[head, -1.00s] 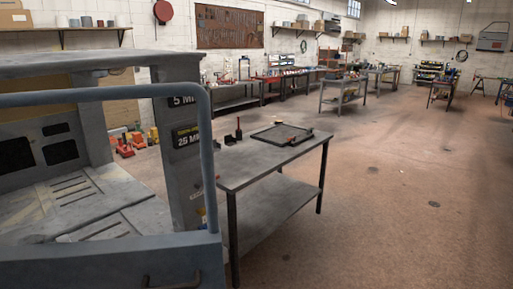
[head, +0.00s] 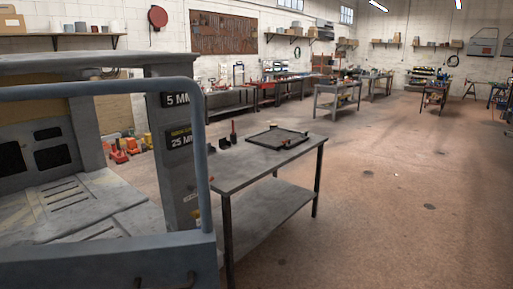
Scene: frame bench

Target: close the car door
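The car door (head: 110,262) is a blue-grey panel with a tubular window frame (head: 204,150) at the lower left of the head view. A dark handle (head: 182,281) shows low on the panel, partly cut off by the bottom edge. The door stands in front of a grey cab frame (head: 172,135). The cab floor (head: 70,205) shows through the window opening, so the door looks swung open. Neither of my grippers is in view.
A grey metal table (head: 235,170) with a black tray (head: 278,137) stands just right of the door. Open concrete floor (head: 400,200) lies to the right. Workbenches (head: 337,100) and shelves line the back. Red and orange items (head: 120,150) sit behind the cab.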

